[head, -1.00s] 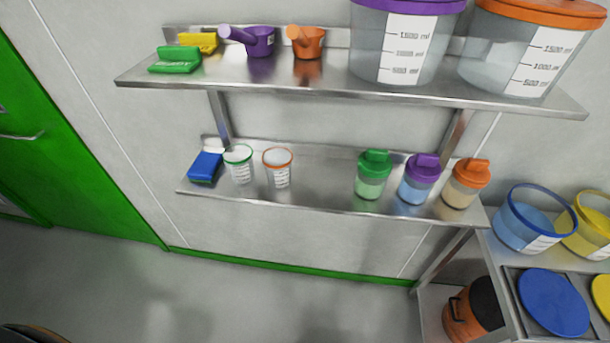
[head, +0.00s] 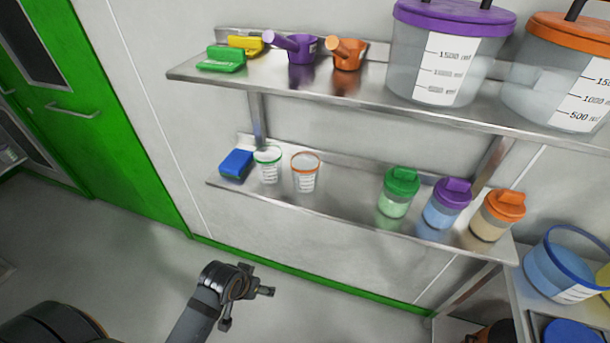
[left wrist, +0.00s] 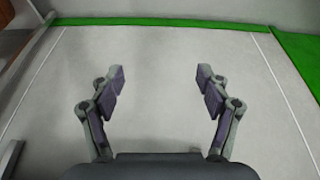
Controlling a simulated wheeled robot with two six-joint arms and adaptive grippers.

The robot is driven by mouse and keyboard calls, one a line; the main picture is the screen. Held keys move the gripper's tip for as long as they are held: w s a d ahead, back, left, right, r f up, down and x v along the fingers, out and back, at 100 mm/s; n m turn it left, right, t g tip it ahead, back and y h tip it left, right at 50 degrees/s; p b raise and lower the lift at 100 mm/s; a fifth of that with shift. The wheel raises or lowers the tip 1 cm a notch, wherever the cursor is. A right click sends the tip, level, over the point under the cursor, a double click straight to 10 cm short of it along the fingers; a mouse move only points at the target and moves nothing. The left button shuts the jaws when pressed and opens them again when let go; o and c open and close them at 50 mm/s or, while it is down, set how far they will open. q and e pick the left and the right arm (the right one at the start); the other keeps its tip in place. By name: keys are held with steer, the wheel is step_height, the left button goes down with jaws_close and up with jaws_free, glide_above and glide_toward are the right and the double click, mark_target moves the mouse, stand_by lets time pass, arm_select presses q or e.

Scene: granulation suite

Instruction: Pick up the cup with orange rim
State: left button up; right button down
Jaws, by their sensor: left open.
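The cup with the orange rim (head: 305,173) is a clear cup with printed markings. It stands upright on the lower wall shelf (head: 345,208), right of a similar cup with a green rim (head: 268,165). My left gripper (head: 250,292) is in the lower middle of the head view, over the floor, below and in front of the shelf and apart from the cups. In the left wrist view my left gripper (left wrist: 160,85) is open and empty, with bare floor and wall between its fingers. The cup does not show in the left wrist view. My right gripper is not in view.
A blue sponge-like block (head: 237,165) is left of the cups. Green (head: 399,192), purple (head: 446,203) and orange (head: 497,216) lidded shakers stand to the right. The upper shelf (head: 330,92) overhangs with scoops and large tubs. A green door (head: 90,130) is at left.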

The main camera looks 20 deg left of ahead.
arm_select(q)
steer(key=w+d+r+n+t+h, duration=0.5)
steer(key=w+d+r+n+h, duration=0.25)
steer(key=d+r+n, duration=0.45)
steer(key=n+t+p, duration=0.1)
steer(key=n+t, duration=0.6)
steer(key=n, duration=1.2)
glide_toward(313, 166)
steer(key=shift+w+d+p, duration=0.1)
steer(key=shift+w+p, duration=0.55)
steer(key=shift+p, duration=0.5)
steer(key=shift+w+d+f, duration=0.15)
steer(key=shift+w, duration=0.05)
steer(key=shift+w+d+r, duration=0.1)
steer(key=shift+w+r, duration=0.1)
steer(key=shift+w, duration=0.05)
steer(key=p+x, duration=0.1)
steer(key=x, duration=0.3)
steer(key=shift+d+r, duration=0.1)
steer(key=shift+d, duration=0.05)
steer(key=shift+w+d, duration=0.15)
steer(key=shift+w, duration=0.15)
steer(key=shift+s, duration=0.15)
steer(key=shift+c, duration=0.8)
steer(key=c, duration=0.7)
